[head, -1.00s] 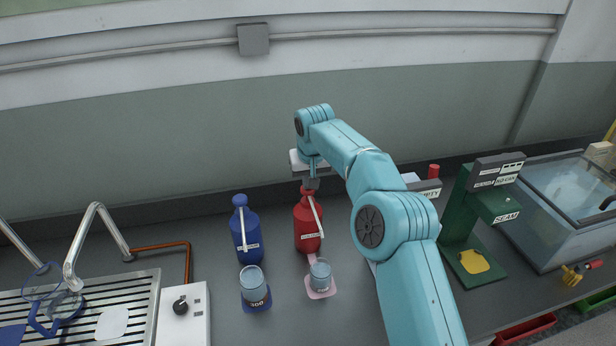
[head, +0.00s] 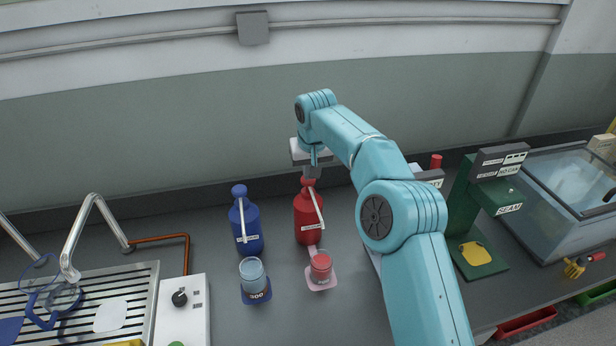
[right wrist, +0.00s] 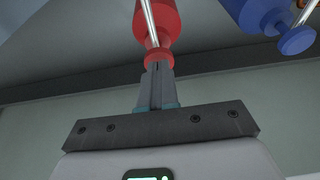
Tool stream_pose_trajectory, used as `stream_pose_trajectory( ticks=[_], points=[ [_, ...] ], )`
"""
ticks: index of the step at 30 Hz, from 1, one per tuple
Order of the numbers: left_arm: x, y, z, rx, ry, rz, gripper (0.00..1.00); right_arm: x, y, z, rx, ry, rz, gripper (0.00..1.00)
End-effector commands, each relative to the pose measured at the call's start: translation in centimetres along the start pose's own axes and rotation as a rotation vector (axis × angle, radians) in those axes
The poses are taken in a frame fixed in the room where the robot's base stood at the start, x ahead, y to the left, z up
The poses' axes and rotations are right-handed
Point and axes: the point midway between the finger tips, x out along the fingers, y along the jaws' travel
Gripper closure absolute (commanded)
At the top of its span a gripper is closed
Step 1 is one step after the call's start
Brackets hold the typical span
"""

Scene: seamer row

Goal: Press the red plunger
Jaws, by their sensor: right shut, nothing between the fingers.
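The red pump bottle (head: 308,218) stands on the counter, its plunger (head: 308,184) at the top with a pale spout slanting forward. My right gripper (head: 310,172) is shut and sits right over the plunger, its tips at or touching the top. In the right wrist view the shut fingers (right wrist: 157,75) meet the red plunger head (right wrist: 158,56). A clear cup (head: 320,268) under the spout stands on a pink pad (head: 322,285) and holds red contents. My left gripper is not in view.
A blue pump bottle (head: 246,226) stands to the left, with a cup (head: 253,272) in front of it. A green seamer (head: 466,215) and a glass-sided tank (head: 560,200) are at the right. A sink drainer (head: 90,310) is at the left.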

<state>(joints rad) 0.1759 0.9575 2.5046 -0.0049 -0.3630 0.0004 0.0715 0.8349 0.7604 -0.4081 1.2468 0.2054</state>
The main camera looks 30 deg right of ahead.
Motion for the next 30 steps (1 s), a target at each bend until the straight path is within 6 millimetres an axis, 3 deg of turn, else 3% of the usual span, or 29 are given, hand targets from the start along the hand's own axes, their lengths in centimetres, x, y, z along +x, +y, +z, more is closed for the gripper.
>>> stream_pose_trajectory(
  ticks=[9,15,21,30],
  points=[
    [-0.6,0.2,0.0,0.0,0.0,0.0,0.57,-8.4,-0.1,-0.1,0.0,0.012,-0.002,1.0],
    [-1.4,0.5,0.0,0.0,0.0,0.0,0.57,-11.9,-0.1,-0.1,0.0,0.013,-0.002,1.0],
    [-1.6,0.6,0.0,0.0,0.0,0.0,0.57,-13.2,-0.1,-0.1,0.0,0.012,-0.001,1.0],
    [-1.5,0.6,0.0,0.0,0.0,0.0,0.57,-13.2,0.0,0.0,0.0,0.012,-0.001,1.0]
  ],
)
